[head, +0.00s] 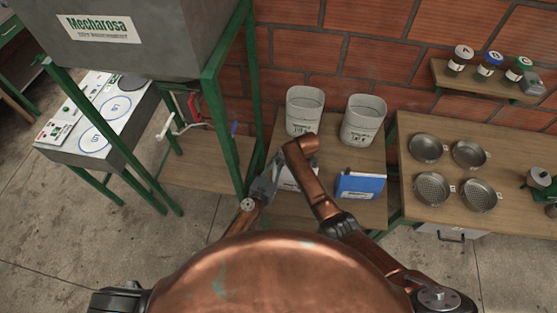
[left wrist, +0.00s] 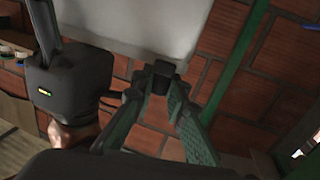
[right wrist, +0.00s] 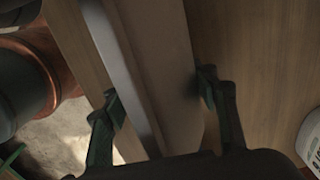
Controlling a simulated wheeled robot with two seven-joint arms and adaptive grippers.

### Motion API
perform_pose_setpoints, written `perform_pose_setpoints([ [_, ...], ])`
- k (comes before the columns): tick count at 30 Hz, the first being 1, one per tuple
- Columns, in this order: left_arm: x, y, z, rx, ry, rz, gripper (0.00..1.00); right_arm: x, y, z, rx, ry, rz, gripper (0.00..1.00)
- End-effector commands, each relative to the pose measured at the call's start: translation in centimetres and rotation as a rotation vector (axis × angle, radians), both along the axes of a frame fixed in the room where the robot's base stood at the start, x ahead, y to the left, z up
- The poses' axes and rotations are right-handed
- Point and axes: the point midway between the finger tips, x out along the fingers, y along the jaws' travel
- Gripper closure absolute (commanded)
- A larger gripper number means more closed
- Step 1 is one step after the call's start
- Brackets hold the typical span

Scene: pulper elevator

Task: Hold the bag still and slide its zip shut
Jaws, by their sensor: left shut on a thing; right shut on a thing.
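The pale bag (head: 288,182) stands on the wooden table, mostly hidden behind my arms in the head view. Its light grey side (left wrist: 135,25) fills the top of the left wrist view. My left gripper (left wrist: 163,78) is closed on a small dark piece at the bag's edge, which looks like the zip's slider. My right gripper (right wrist: 162,98) has its fingers on both sides of the bag's narrow tan and grey body (right wrist: 165,75). The zip line itself is not clearly visible, so I cannot tell how far it is shut.
Two white buckets (head: 305,108) (head: 363,118) stand behind the bag. A green frame post (head: 232,135) rises close on the left. Metal sieves (head: 430,148) sit on the right table. A brick wall is behind.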

Motion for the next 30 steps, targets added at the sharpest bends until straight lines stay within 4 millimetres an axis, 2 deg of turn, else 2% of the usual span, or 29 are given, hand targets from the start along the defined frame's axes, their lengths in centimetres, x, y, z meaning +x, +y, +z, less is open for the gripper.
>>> perform_pose_setpoints([
  [8,-0.1,-0.4,0.0,-0.001,0.0,-0.001,1.0,0.1,0.0,0.0,0.0,-0.002,-0.001,0.89],
  [15,-0.5,-3.7,-0.1,-0.002,0.002,-0.002,1.0,0.1,0.0,0.0,0.0,-0.002,0.0,0.89],
  [23,-0.6,-3.8,-0.1,0.0,0.001,-0.002,1.0,0.1,0.0,0.0,0.0,-0.002,-0.001,0.89],
  [24,-0.6,-3.8,-0.1,0.0,0.001,-0.002,0.85,0.1,0.0,0.0,0.0,-0.002,0.0,0.89],
  [30,-0.5,-3.8,0.0,0.0,0.0,-0.001,0.71,0.1,0.0,0.0,0.001,-0.002,0.0,0.89],
])
